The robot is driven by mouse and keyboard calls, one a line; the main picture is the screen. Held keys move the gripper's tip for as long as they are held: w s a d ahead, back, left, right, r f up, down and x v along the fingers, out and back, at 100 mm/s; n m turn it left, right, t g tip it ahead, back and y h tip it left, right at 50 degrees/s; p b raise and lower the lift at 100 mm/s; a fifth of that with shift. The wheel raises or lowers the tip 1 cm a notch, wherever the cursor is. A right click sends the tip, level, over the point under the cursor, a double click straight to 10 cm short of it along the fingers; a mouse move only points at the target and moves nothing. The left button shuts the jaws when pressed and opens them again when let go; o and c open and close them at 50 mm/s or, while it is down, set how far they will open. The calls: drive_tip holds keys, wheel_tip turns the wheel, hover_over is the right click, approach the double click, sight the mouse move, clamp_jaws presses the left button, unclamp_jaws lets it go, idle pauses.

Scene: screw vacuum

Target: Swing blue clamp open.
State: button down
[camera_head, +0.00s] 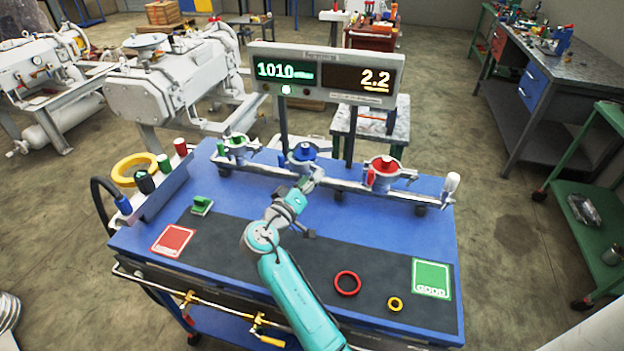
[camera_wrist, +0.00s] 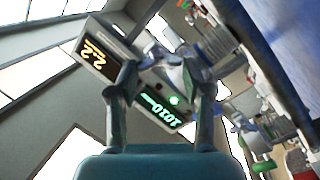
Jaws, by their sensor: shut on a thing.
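The blue clamp (camera_head: 303,152) has a blue cap and a grey metal body, and sits in the middle of the pipe rail on the bench. My gripper (camera_head: 314,178) is at its near right side and is shut on part of it. In the wrist view, my two fingers (camera_wrist: 166,80) stand on either side of a grey-blue piece of the clamp (camera_wrist: 178,72). The fingers hide much of the contact, and I cannot tell how far the clamp is swung.
A green clamp (camera_head: 236,149) is to the left on the rail and a red clamp (camera_head: 384,172) to the right. A display panel (camera_head: 325,72) rises behind. A tool holder (camera_head: 160,190) edges the left.

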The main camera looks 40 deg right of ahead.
drive_tip(key=c, duration=0.8)
unclamp_jaws()
drive_tip(key=shift+w+a+f, duration=0.2)
drive_tip(key=shift+w, duration=0.1)
drive_tip(key=shift+o, duration=0.2)
drive_tip(key=shift+s+d, duration=0.1)
drive_tip(key=v, duration=1.2)
drive_tip(key=shift+r, duration=0.1)
